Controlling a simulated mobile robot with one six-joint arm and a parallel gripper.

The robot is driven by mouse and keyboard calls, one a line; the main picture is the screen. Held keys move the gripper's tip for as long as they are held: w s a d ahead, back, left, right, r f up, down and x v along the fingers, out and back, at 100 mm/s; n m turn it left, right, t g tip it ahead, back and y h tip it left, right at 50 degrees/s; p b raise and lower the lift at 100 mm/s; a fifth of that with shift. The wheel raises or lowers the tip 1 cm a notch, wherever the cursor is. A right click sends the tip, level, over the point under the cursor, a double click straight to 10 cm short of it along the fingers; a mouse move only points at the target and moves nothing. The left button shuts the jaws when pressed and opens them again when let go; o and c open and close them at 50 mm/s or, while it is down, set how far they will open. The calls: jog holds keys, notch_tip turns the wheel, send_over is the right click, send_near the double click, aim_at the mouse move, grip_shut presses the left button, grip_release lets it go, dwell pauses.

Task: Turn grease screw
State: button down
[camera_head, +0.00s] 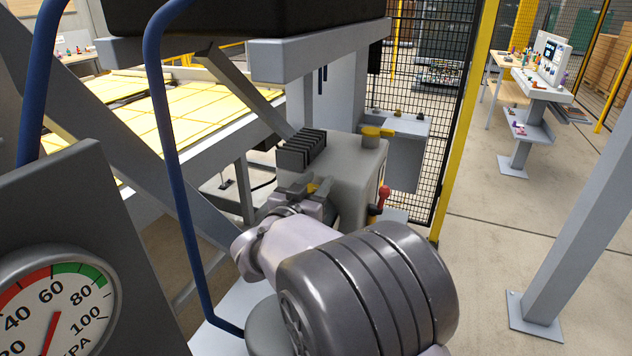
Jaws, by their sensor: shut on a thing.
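A grey box-shaped unit (345,180) stands in the middle of the head view, with a black finned block (301,150) at its upper left. My gripper (318,194) is at the unit's near left side, at the end of my arm. It is shut on a small yellow part, apparently the grease screw (313,188); only a bit of yellow shows, and the jaws and arm hide the rest. A second yellow part, a knob with a lever (377,132), sits on top of the unit, apart from my gripper.
A red-knobbed handle (383,193) projects at the unit's right side. A blue curved tube (168,130) and a pressure gauge (55,305) are at the near left. A grey post (575,220) stands at right, with open floor between.

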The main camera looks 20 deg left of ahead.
jog(key=shift+r, duration=0.1)
jog(key=c, duration=1)
grip_release()
jog(key=shift+o, duration=0.2)
jog(key=s+p, duration=0.2)
jog(key=s, duration=1)
jog(key=shift+a, duration=0.45)
